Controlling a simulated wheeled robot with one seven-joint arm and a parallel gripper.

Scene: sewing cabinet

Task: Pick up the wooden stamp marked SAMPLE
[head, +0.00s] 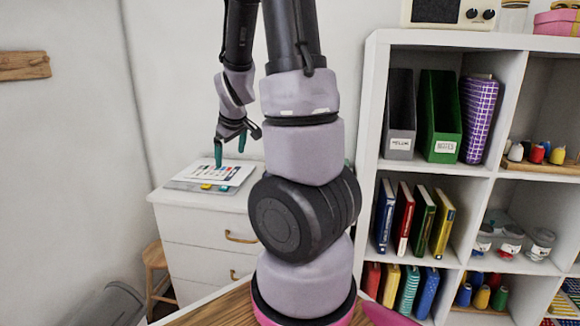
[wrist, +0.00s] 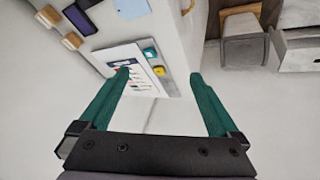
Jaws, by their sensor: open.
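My gripper (head: 231,148) is open and empty above the left part of the white drawer cabinet (head: 205,201). In the wrist view my gripper (wrist: 160,76) shows its two green fingers spread apart. Two small wooden blocks, which look like stamps, are at the upper left of the wrist view: one (wrist: 48,15) nearer the corner and one (wrist: 71,41) below it. I cannot read SAMPLE on either. Both lie beyond the left finger, apart from it. In the head view my arm hides that part of the cabinet top.
A printed sheet (wrist: 117,55) lies near the left fingertip, with a teal item (wrist: 150,53) and a yellow item (wrist: 158,71) beside it. A dark pad (wrist: 80,18) is near the blocks. A wooden stool (head: 156,257) stands left of the cabinet; a white shelf (head: 370,120) stands right.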

